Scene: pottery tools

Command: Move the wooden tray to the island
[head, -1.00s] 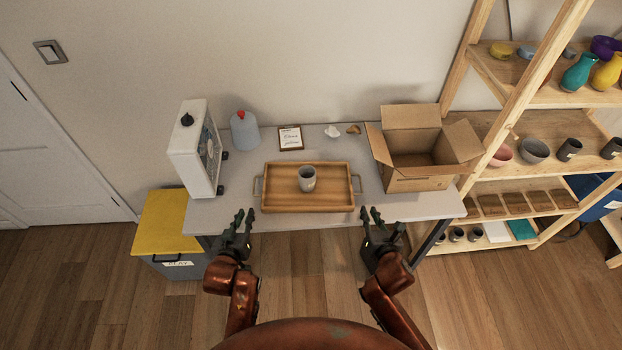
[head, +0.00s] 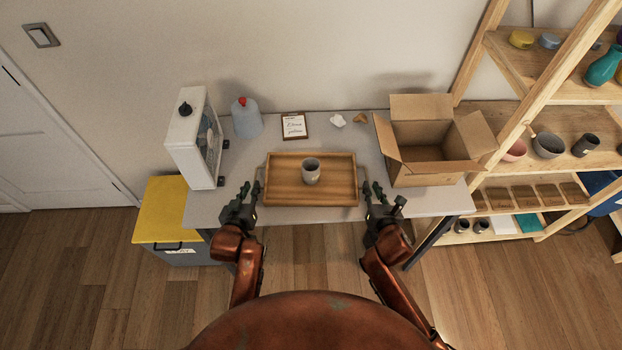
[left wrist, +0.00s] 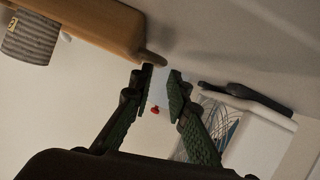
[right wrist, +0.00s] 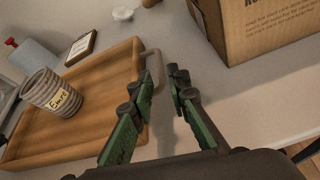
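The wooden tray (head: 283,193) lies flat on the grey table with a handle at each short end. A grey ribbed cup (head: 311,172) stands upright in it; the right wrist view shows a name label on the cup (right wrist: 50,92). My left gripper (head: 251,189) is open beside the tray's left end. In the left wrist view, the left handle (left wrist: 152,58) is close to its fingertips (left wrist: 161,72). My right gripper (head: 373,190) is open at the right end. In the right wrist view, the right handle (right wrist: 157,72) shows between its fingertips (right wrist: 163,72). I cannot identify the island.
An open cardboard box (head: 426,172) stands right of the tray. A white machine (head: 187,150) stands left, with a jug (head: 246,121) and framed card (head: 294,125) behind. A yellow-lidded bin (head: 160,212) is at left, a wooden shelf (head: 540,140) at right.

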